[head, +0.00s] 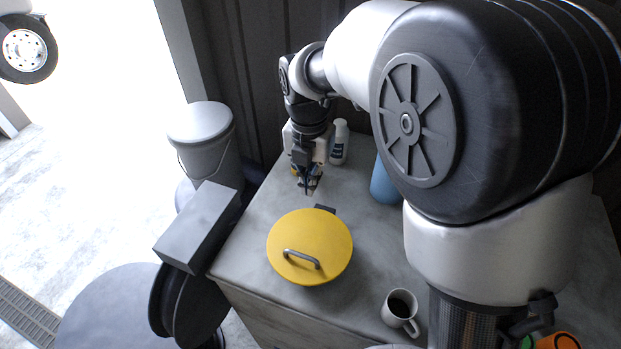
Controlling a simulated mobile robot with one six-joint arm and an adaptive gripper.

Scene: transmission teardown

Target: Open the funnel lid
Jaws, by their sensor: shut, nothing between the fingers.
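The funnel's round yellow lid (318,232) lies flat on the workbench in the head view, apparently closed. A grey bar handle (301,259) stands on its near side, and a small dark hinge-like block (325,209) shows at its far edge. The funnel body under the lid is hidden. My gripper (307,190) points down above the bench, just beyond the lid's far edge. It is shut and empty, apart from the handle. I cannot tell whether it touches anything.
A white bottle (339,143) stands behind my gripper, and a blue object (383,186) is partly hidden by my arm. A mug (400,311) with dark liquid stands at the front right. A lidded bucket (203,137) and a grey box (197,226) are left of the bench.

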